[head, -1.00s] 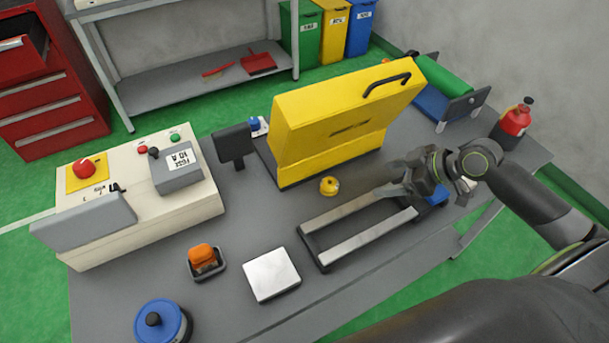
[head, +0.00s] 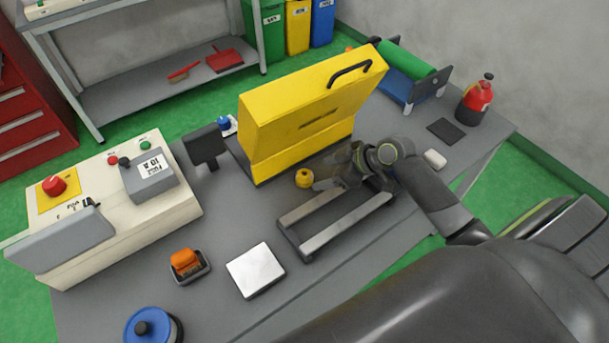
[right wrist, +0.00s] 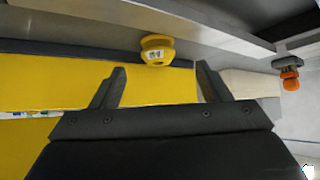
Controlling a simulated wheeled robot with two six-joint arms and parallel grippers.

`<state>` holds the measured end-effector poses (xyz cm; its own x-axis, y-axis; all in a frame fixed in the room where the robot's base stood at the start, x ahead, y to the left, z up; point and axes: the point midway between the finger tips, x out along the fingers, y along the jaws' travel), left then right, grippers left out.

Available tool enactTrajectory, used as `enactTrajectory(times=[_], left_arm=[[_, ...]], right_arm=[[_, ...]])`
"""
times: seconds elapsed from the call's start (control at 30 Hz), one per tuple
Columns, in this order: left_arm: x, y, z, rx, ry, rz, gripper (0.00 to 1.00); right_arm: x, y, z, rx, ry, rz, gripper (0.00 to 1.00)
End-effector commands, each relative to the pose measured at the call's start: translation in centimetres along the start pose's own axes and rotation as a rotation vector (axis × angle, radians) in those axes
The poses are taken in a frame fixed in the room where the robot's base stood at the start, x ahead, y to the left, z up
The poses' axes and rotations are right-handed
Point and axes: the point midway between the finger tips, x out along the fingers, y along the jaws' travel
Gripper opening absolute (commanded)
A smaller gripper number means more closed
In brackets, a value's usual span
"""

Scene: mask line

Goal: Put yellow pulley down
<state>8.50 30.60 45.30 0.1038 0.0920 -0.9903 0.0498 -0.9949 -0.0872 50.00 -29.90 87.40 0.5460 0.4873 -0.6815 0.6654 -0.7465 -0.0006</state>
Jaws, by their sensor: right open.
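The yellow pulley (head: 303,178) stands on the grey table, in front of the yellow machine cover and near the far end of the two-rail frame. In the right wrist view the pulley (right wrist: 157,50) shows a small white label and lies just beyond the fingertips, roughly centred between them. My right gripper (head: 319,180) is open and empty, close to the right of the pulley in the head view. Its two spread fingers also show in the wrist view (right wrist: 160,77). My left gripper is not in view.
The tall yellow cover (head: 305,115) rises close behind the pulley. The two-rail frame (head: 310,235) lies below my right gripper. A silver plate (head: 255,270), an orange-topped part (head: 184,258) and a blue round container (head: 150,327) stand nearer. A red bottle (head: 474,103) stands far right.

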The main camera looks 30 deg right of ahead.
Motion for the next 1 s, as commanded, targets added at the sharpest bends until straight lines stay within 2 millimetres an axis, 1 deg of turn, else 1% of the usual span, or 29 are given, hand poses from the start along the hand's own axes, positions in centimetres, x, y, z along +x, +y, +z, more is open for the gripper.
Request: enactTrajectory(times=[0.1,0.33,0.5,0.6,0.7,0.8,1.0], left_arm=[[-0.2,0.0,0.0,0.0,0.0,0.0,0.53],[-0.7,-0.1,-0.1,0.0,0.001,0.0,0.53],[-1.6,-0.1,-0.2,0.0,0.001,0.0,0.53],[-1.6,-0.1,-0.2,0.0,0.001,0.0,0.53],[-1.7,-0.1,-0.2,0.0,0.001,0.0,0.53],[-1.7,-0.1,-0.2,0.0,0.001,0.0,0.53],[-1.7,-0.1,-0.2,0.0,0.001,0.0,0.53]], right_arm=[[1.1,0.0,-0.1,0.001,0.002,-0.001,0.7],[2.3,0.1,-0.3,0.002,0.001,-0.001,0.7],[4.4,0.3,-0.7,0.003,0.002,-0.001,0.7],[5.6,0.3,-0.5,0.004,0.001,-0.002,0.7],[6.4,0.3,-0.5,0.001,0.001,0.0,0.7],[6.7,0.3,-0.5,0.0,0.001,0.0,0.7],[6.8,0.3,-0.4,-0.001,0.0,0.001,0.7]])
